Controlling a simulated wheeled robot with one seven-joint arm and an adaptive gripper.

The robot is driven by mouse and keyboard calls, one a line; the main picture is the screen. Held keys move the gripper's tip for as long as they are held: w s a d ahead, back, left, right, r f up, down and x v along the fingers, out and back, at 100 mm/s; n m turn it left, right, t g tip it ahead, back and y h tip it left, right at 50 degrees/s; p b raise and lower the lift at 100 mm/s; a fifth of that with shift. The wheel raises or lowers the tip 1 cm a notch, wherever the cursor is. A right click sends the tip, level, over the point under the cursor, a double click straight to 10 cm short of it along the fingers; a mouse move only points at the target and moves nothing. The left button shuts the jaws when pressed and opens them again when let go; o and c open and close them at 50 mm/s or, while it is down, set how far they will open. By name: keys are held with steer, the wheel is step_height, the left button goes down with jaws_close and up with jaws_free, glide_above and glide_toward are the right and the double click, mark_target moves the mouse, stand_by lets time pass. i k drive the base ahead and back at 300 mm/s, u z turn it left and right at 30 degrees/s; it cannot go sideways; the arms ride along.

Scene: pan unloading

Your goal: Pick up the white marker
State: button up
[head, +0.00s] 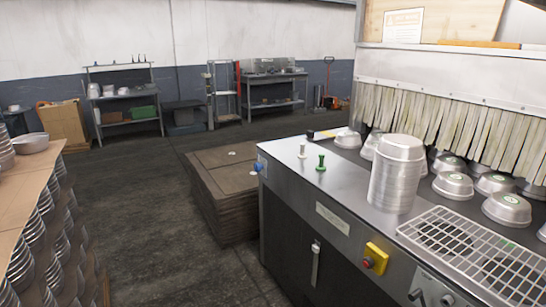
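A small white upright piece (303,151), which may be the white marker, stands on the metal top of the machine near its left edge. It is too small to tell for sure whether it is a marker or a knob. A similar green upright piece (321,163) stands just to its right and nearer. My gripper is not in view.
A tall stack of metal pans (396,180) stands on the machine top (345,180), right of the small pieces. Upturned pans (453,186) lie further right, before a strip curtain (450,120). A yellow-and-black item (326,133) lies behind. Brown stacked sheets (222,170) stand left.

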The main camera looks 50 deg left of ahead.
mark_target(302, 155)
steer(key=u, duration=1.3)
